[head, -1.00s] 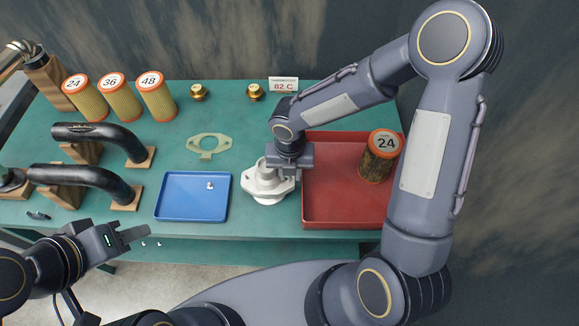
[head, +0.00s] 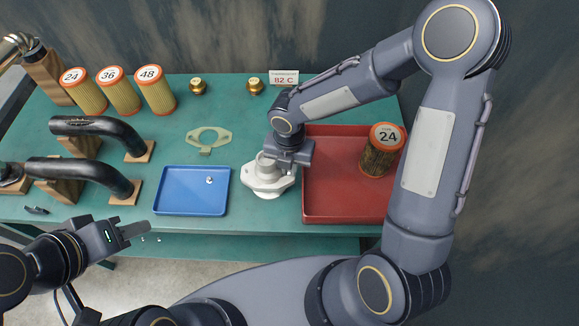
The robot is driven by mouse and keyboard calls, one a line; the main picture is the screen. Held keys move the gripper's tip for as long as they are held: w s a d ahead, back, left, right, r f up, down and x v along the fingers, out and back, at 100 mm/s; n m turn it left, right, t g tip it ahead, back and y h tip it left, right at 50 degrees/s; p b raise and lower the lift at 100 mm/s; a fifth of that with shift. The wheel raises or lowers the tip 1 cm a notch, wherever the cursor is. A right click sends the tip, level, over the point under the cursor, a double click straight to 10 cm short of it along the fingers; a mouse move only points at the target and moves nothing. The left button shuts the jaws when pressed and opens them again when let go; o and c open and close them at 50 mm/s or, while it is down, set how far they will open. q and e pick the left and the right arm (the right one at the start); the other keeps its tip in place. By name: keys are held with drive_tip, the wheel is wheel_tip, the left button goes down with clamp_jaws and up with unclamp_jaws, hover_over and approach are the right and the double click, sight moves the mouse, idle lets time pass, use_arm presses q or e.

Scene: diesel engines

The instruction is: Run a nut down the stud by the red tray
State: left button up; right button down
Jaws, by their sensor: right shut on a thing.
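My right gripper (head: 288,165) is down over the right part of the white housing (head: 262,183), which stands by the left edge of the red tray (head: 312,212). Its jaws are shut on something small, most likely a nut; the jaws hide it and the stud. I cannot tell how far the nut sits on the stud. Another small nut (head: 209,180) lies in the blue tray (head: 190,204). My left gripper (head: 137,225) is empty and looks open, in front of the table's front edge at the lower left.
An oil filter marked 24 (head: 381,155) stands in the red tray. A flat gasket (head: 209,136) lies behind the blue tray. Black pipes (head: 95,128) on wooden blocks fill the left, with several filters (head: 120,90) behind. A card reads 82 C (head: 284,78).

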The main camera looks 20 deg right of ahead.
drive_tip(key=shift+a+f+m+b, duration=0.1)
drive_tip(key=shift+f+m+b, duration=0.25)
drive_tip(key=shift+m, duration=0.65)
drive_tip(key=c, duration=1.9)
unclamp_jaws()
drive_tip(key=shift+r+m, duration=0.15)
drive_tip(key=shift+m, duration=0.55)
drive_tip(key=shift+o, duration=1.3)
drive_tip(key=shift+r, duration=0.15)
drive_tip(key=shift+o, duration=1.3)
use_arm(q)
drive_tip(key=shift+s+f, duration=0.1)
drive_tip(key=shift+f, duration=0.65)
use_arm(e)
drive_tip(key=shift+r, duration=0.1)
drive_tip(key=shift+w, duration=0.1)
drive_tip(key=shift+c, duration=0.9)
drive_tip(key=shift+o, duration=0.4)
